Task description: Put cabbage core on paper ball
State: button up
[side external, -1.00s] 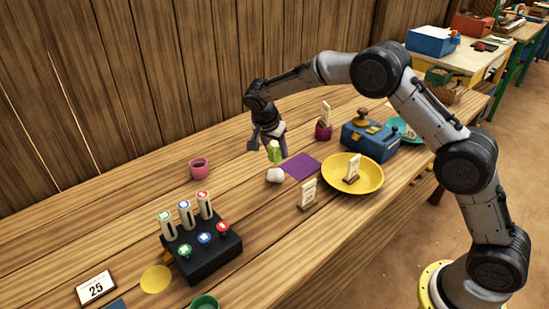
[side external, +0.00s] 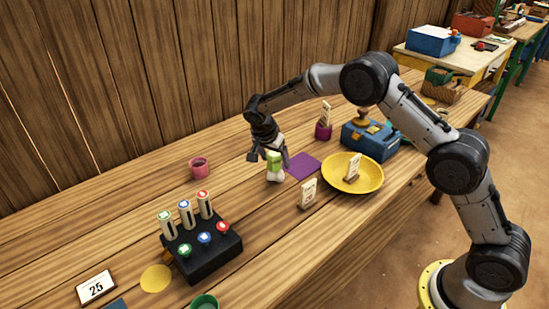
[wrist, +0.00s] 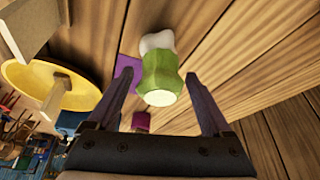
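The cabbage core (side external: 274,158) is a green piece; the wrist view shows it green with a pale flat end (wrist: 160,80). It stands on top of the white paper ball (side external: 275,176), which also shows just beyond it in the wrist view (wrist: 157,41). The two appear to touch. My gripper (side external: 268,158) is around the upper part of the core. In the wrist view its fingers (wrist: 160,76) are spread, with a gap on each side of the core. The ball's underside on the table is hidden.
A purple mat (side external: 302,166) lies just right of the ball, with a yellow dish (side external: 368,183) and a blue scale (side external: 372,140) beyond. A small card stand (side external: 308,194) is in front. A pink cup (side external: 199,168) stands left; a black block with pegs (side external: 205,255) is nearer.

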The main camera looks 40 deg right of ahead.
jog(key=shift+r, duration=0.1)
jog(key=s+a+r+n, duration=0.1)
jog(key=s+r, duration=0.3)
jog(key=r, duration=0.5)
jog(key=s+a+r+n, duration=0.2)
jog(key=s+r, duration=0.2)
jog(key=r, duration=0.5)
jog(key=s+d+r+n+t+y, duration=0.1)
jog(key=s+r+n+y, duration=0.2)
jog(key=s, duration=0.8)
jog(key=s+d+r+n+t, duration=0.2)
jog(key=s+r+n, duration=0.15)
jog(key=s, duration=0.75)
jog(key=s+a+f+n+t+y, duration=0.1)
jog(key=s+f+n, duration=0.3)
jog(key=s, duration=0.6)
jog(key=shift+s+f+n, duration=0.25)
jog(key=shift+s+n, duration=0.05)
jog(key=shift+n, duration=0.15)
